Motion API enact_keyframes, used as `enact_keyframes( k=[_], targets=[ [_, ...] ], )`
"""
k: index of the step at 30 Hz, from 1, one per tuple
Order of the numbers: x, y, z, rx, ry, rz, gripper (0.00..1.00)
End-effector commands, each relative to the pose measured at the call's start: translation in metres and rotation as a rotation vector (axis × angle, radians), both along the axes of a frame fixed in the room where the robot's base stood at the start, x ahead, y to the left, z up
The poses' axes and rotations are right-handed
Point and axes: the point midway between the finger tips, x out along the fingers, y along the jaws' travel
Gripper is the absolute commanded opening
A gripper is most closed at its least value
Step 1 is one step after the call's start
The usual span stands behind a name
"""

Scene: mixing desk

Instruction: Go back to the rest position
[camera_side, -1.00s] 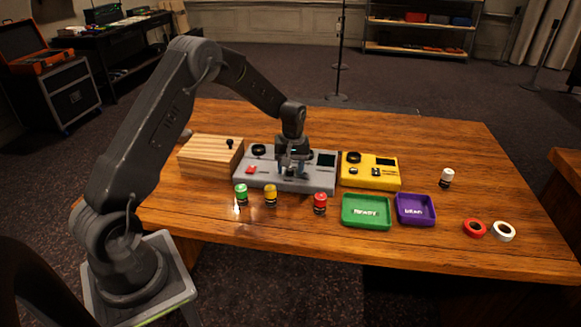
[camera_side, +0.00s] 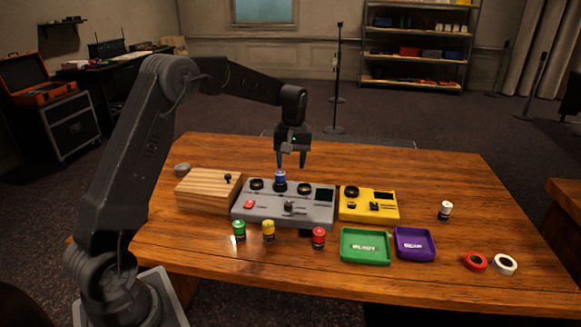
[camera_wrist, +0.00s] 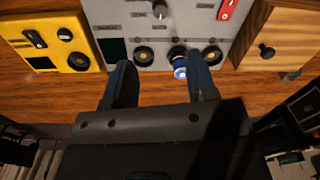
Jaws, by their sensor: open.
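My gripper (camera_side: 291,160) is open and empty, raised above the back edge of the grey mixing device (camera_side: 285,217). Its two fingers point down, and they also show in the wrist view (camera_wrist: 160,88). A blue-topped vial (camera_side: 280,178) stands upright in a round socket of the grey device, below and slightly left of the fingers. In the wrist view the blue vial (camera_wrist: 179,68) shows near the right finger, apart from the grip.
Left is a wooden box (camera_side: 208,190); right is a yellow device (camera_side: 368,206). Green (camera_side: 239,230), yellow (camera_side: 268,230) and red (camera_side: 318,237) vials stand in front. Green (camera_side: 365,260) and purple (camera_side: 415,258) trays, a white vial (camera_side: 445,210) and red (camera_side: 475,262) and white (camera_side: 504,264) tape rolls lie rightward.

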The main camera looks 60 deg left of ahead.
Motion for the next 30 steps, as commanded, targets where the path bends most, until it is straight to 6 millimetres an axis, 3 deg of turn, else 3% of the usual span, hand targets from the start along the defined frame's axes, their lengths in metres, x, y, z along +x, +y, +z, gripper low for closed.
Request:
enact_keyframes(
  k=[8,14,21,25,30],
  targets=[
    [-0.002,-0.003,0.004,0.002,-0.007,-0.011,0.52],
    [-0.026,-0.040,0.047,0.021,-0.073,-0.142,0.52],
    [-0.093,-0.105,0.102,0.064,-0.195,-0.402,0.52],
    [-0.135,-0.135,0.117,0.091,-0.262,-0.544,0.52],
    [-0.194,-0.166,0.122,0.132,-0.349,-0.725,0.52]
  ],
)
